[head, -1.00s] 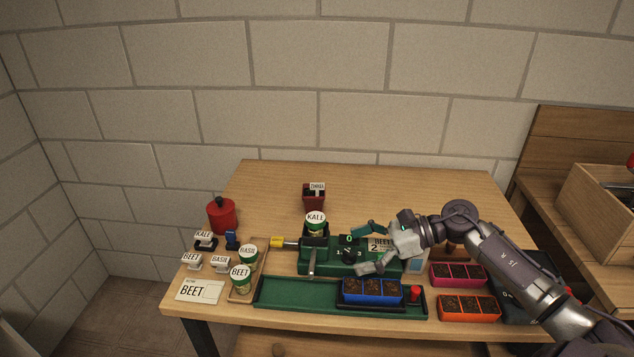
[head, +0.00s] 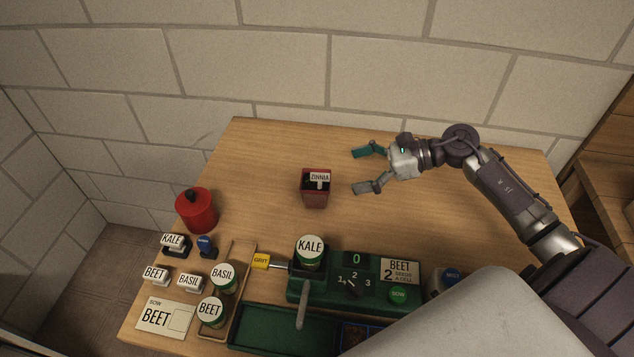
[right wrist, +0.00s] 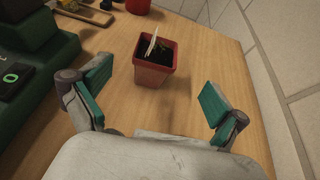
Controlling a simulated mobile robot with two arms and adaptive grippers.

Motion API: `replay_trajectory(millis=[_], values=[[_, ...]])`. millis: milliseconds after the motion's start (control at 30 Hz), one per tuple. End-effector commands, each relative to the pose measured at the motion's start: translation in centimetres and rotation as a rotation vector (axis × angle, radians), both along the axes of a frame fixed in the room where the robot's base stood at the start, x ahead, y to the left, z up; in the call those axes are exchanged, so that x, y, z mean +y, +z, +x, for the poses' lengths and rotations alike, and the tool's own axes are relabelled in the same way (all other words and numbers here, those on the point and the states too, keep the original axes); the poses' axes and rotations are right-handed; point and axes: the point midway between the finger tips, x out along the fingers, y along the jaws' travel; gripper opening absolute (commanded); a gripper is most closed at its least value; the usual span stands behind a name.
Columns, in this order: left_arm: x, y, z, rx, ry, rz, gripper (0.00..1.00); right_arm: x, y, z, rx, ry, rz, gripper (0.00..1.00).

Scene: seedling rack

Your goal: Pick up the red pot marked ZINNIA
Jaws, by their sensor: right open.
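The red pot marked ZINNIA (head: 315,195) stands upright on the table behind the green seeding machine, with dark soil and a white label in it. My right gripper (head: 356,171) is open and empty to the right of the pot, its fingers pointing left toward it. In the right wrist view the pot (right wrist: 153,75) stands ahead of and between the open fingers (right wrist: 150,100), with a gap of bare table before it. My left gripper does not show.
The green machine (head: 326,291) with a KALE jar (head: 310,252) stands in front of the pot. A red canister (head: 195,211) is at the left. BASIL (head: 224,279) and BEET (head: 211,312) jars stand in a wooden tray at front left. The table around the pot is clear.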

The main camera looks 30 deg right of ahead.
Motion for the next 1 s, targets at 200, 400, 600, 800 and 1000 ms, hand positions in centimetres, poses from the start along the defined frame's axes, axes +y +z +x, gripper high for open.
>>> replay_trajectory(millis=[200, 400, 600, 800, 1000], values=[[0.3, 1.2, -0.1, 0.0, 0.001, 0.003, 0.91, 3.0, -1.2, 1.9, -0.002, -0.001, 0.004, 0.98], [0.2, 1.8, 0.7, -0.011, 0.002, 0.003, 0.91, 4.0, -1.8, 2.4, 0.0, 0.0, 0.002, 0.98], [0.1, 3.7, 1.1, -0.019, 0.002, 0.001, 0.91, 6.5, -3.0, 3.3, 0.0, 0.0, 0.006, 0.98], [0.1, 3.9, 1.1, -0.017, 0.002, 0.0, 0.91, 7.8, -4.1, 4.3, -0.001, -0.001, 0.001, 0.98], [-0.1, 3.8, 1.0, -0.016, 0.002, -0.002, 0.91, 7.8, -4.3, 4.3, 0.0, -0.001, 0.0, 0.98]])
